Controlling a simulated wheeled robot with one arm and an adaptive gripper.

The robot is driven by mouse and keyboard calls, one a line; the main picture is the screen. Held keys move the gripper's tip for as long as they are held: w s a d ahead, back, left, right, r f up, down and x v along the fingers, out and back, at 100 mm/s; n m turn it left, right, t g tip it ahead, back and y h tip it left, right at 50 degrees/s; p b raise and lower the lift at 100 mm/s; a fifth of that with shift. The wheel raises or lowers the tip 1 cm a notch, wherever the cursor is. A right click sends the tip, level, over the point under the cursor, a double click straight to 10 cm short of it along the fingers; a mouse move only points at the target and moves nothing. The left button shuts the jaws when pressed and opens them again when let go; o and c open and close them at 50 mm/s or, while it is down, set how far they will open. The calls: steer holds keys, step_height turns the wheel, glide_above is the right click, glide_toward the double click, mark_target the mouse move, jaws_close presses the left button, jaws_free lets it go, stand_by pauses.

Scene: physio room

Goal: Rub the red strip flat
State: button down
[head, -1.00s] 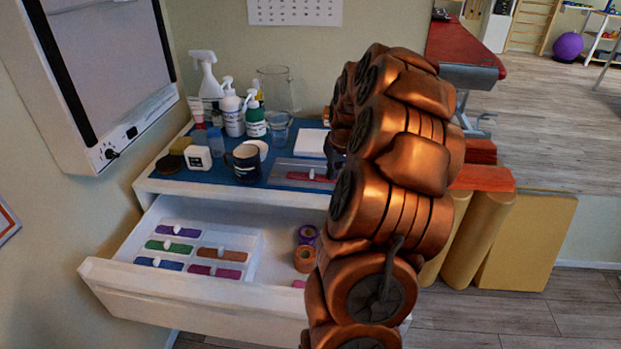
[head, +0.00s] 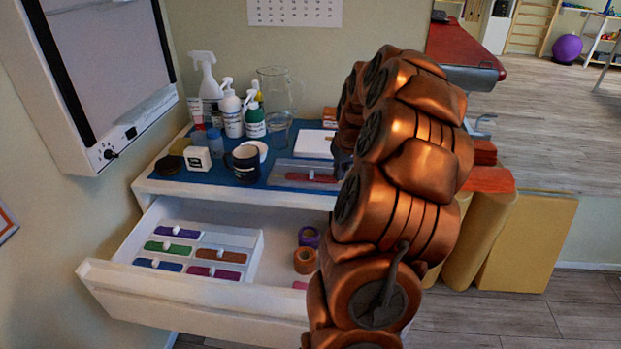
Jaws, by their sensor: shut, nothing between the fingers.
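The red strip (head: 300,177) lies on a grey plate (head: 283,168) on the blue top of the cabinet, with a small pale spot near its middle. It looks flat at this size; small creases cannot be made out. My gripper (head: 342,166) is the dark shape at the strip's right end, partly hidden by my arm. It is shut and holds nothing. I cannot tell whether its tips touch the strip.
A dark mug (head: 243,164), spray bottle (head: 206,82), pump bottles (head: 232,115) and glass jug (head: 282,88) stand left and behind. A white pad (head: 313,143) lies behind the plate. Below, the open drawer (head: 190,304) holds coloured strips (head: 222,256) and tape rolls (head: 305,260).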

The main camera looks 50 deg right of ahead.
step_height(320, 180, up, 7)
steer(key=p, duration=0.1)
stand_by(0.7)
stand_by(0.6)
